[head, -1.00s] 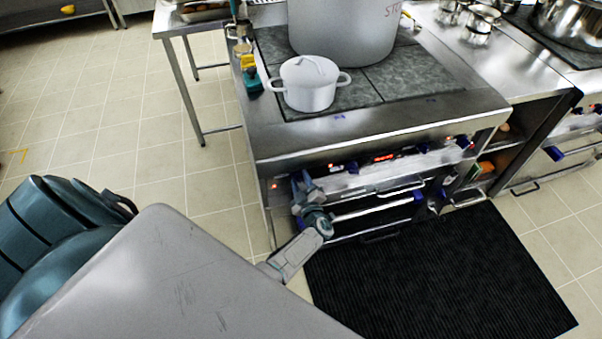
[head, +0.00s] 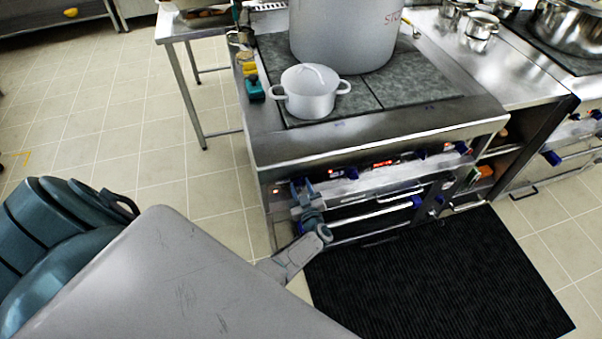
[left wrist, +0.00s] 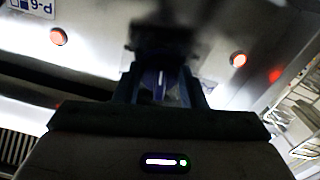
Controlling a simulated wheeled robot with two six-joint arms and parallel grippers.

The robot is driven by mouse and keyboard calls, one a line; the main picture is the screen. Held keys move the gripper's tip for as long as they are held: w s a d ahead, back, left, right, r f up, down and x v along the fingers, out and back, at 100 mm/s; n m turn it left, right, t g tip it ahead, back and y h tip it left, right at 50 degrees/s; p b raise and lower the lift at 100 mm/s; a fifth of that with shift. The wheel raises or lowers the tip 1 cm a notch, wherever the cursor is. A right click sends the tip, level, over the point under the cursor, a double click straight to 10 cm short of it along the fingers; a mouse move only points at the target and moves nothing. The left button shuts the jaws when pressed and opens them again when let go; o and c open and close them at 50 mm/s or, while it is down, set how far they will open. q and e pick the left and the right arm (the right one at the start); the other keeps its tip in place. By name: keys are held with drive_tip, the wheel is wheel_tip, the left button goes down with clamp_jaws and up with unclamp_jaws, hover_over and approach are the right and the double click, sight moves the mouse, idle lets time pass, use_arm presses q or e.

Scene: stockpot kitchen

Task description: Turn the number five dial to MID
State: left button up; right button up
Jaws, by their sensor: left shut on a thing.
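The stove's steel front panel (head: 400,170) carries several blue dials, with one blue dial (head: 335,173) showing right of my left gripper (head: 299,186). My left gripper is at the panel's left end. In the left wrist view its two fingers (left wrist: 162,88) are shut on a dark blue dial (left wrist: 160,77) with a pale pointer line. The dial's upper part is dark and blurred. Its number and position marks cannot be read. My right gripper is not in view.
A white lidded pot (head: 310,92) and a big stockpot (head: 343,35) stand on the stove top. Oven handles (head: 375,218) lie below the panel. A black ribbed mat (head: 440,275) covers the floor in front. Red lamps (left wrist: 238,59) flank the dial.

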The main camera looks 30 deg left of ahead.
use_arm(q)
drive_tip(key=o, duration=1)
drive_tip(key=b+v, duration=0.1)
drive_tip(key=v, duration=0.9)
drive_tip(key=shift+s+d, duration=0.25)
drive_tip(key=shift+s, duration=0.05)
